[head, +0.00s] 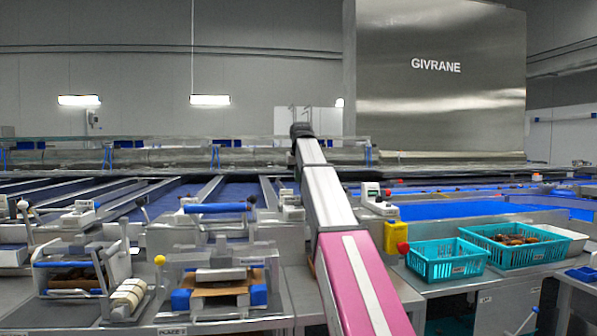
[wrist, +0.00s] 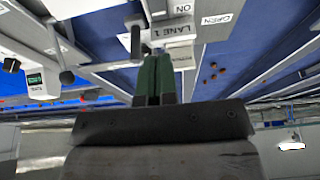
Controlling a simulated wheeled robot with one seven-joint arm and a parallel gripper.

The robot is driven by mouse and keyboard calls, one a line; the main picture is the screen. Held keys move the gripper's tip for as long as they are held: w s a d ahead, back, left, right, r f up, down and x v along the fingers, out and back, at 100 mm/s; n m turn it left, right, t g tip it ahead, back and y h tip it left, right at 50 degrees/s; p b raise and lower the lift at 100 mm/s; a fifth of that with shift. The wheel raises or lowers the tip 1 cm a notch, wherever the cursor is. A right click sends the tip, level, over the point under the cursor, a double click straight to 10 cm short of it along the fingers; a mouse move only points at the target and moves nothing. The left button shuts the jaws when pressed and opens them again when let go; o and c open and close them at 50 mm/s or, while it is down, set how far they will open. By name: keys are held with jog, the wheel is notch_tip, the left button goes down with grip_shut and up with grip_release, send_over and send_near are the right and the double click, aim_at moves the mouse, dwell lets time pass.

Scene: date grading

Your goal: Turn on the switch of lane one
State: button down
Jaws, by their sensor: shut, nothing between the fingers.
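In the wrist view, the white LANE 1 label (wrist: 174,30) is seen upside down, with an ON label (wrist: 183,8) beside it. In the head view my arm reaches forward and hides the gripper. A small switch box (head: 291,206) left of my arm may be the lane one switch.
Teal baskets (head: 447,262) stand right of my arm, one holding dates (head: 512,239). A red knob (head: 403,247) on a yellow box is close to my arm. Clear-walled fixtures (head: 222,283) fill the bench at left. A device with a green display (wrist: 35,78) is in the wrist view.

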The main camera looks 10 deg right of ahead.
aim_at(297, 203)
jog(key=x, duration=0.8)
jog(key=shift+s+f, duration=0.3)
